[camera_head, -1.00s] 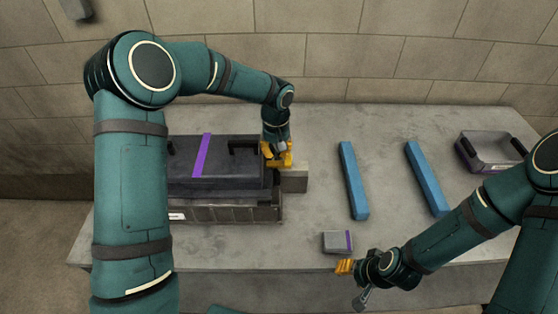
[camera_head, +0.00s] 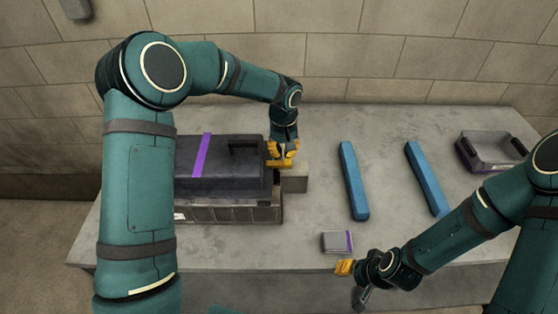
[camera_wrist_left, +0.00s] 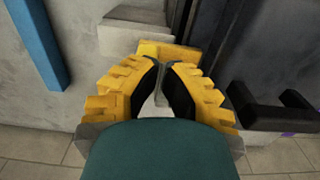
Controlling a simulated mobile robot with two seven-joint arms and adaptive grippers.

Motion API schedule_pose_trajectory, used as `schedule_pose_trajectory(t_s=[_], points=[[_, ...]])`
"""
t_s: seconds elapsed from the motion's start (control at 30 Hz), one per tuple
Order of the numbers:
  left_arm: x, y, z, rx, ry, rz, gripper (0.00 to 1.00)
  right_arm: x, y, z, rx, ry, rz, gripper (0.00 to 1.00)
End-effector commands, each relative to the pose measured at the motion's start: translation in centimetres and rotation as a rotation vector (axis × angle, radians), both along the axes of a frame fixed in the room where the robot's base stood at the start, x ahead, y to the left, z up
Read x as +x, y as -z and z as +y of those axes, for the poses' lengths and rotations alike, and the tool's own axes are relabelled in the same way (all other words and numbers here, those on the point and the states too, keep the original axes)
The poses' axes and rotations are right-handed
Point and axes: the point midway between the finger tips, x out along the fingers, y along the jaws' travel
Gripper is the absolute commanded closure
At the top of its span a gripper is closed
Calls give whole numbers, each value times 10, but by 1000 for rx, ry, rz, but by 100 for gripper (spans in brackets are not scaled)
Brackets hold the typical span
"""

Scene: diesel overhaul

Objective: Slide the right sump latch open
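The dark sump box (camera_head: 225,180) stands at the left of the table, with a purple stripe over its lid and a black handle. The yellow right latch (camera_head: 279,164) is at its right side, by a grey block. My left gripper (camera_head: 282,151) points down at the latch. In the left wrist view, the latch (camera_wrist_left: 168,50) shows just past the fingertips of my left gripper (camera_wrist_left: 162,68). The tips are close together with a narrow gap; whether they grip the latch is hidden. My right gripper (camera_head: 345,267) is near the table's front edge, away from the sump; its finger gap is unclear.
The grey block (camera_head: 295,180) stands right of the sump. Two blue bars (camera_head: 353,181) (camera_head: 427,179) lie on the table. A small grey box (camera_head: 337,242) is near the front edge, and a grey bin (camera_head: 491,152) is at the right. Clear table lies between them.

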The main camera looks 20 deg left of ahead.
Motion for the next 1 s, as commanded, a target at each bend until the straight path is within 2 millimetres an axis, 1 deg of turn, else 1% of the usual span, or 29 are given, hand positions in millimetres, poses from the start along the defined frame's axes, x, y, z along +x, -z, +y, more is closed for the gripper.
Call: schedule_pose_trajectory(t_s=[1.0], points=[[7,0,-25,1,0,0,100,0,2,0,0,0,0,53]])
